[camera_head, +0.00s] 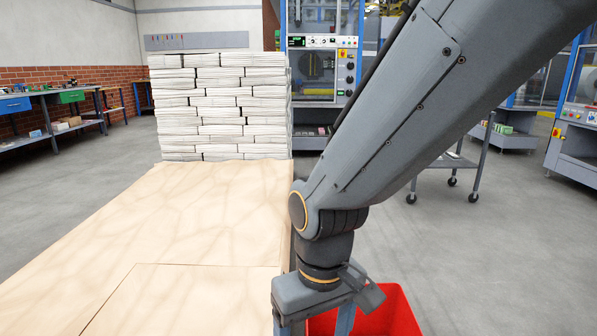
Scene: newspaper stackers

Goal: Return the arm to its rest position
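My arm (400,110) reaches down from the upper right to the middle of the view. My gripper (314,322) is at the bottom centre and points down. Its two fingers are apart, with red showing between them, and I see nothing held. The fingertips are cut off by the bottom edge. The gripper is in front of a red bin (392,316) and beside the right edge of a tan sheet-covered surface (190,215). Whether it touches either one I cannot tell.
A tall stack of newspapers (222,105) stands at the far end of the tan surface. A machine with a control panel (320,60) is behind it. A wheeled cart (455,162) stands to the right. A workbench (50,100) is at the left.

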